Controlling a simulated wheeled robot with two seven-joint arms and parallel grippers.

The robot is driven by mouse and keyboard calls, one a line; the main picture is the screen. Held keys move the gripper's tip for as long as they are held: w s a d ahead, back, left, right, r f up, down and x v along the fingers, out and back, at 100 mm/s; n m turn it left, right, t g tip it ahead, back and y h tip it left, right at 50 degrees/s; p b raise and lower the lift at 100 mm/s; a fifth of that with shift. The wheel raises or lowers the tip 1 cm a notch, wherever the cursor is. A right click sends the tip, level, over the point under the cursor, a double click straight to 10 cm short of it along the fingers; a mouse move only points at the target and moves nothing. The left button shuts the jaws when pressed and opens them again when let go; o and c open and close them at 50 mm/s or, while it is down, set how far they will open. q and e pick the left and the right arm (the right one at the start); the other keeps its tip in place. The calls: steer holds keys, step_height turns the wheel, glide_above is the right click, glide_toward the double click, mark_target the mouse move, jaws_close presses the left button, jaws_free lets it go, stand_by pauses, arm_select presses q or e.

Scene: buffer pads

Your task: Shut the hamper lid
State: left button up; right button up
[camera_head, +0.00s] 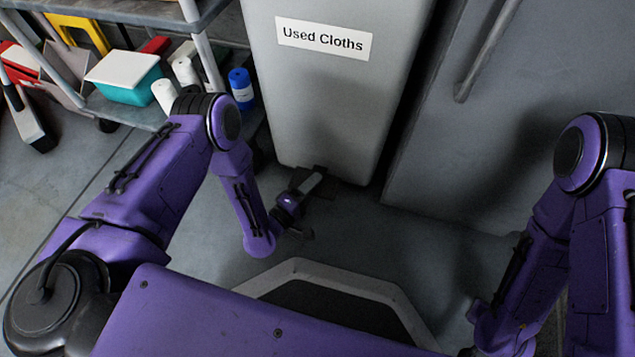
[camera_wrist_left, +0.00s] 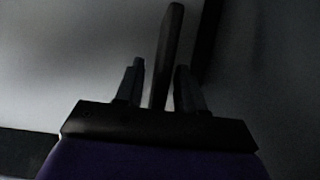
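The tall light-grey hamper (camera_head: 330,105) stands upright at the top centre of the head view, with a white "Used Cloths" label. Its top and lid are outside the frame. My left gripper (camera_head: 314,183) is low in front of the hamper's bottom edge; I cannot tell if it touches. In the left wrist view, the left gripper (camera_wrist_left: 160,80) has its two dark fingers apart. A dark upright bar (camera_wrist_left: 166,50) shows between them; I cannot tell what it is or whether they touch it. My right gripper is out of view.
A grey cabinet (camera_head: 520,130) with a handle stands right of the hamper, across a dark narrow gap. At left, a shelf rack (camera_head: 135,108) holds a teal box (camera_head: 125,78), white bottles and a blue roll (camera_head: 241,88). The floor (camera_head: 215,235) in front is clear.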

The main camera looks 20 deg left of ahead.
arm_select(q)
steer(key=shift+d, duration=0.1)
jaws_close()
steer(key=shift+f+t+h+b, duration=0.3)
steer(key=shift+f, duration=0.1)
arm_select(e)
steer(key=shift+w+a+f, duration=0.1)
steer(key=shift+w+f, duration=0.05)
arm_select(q)
steer(key=shift+m, duration=0.3)
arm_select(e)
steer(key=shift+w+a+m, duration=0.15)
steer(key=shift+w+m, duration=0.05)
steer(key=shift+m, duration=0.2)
arm_select(q)
jaws_free()
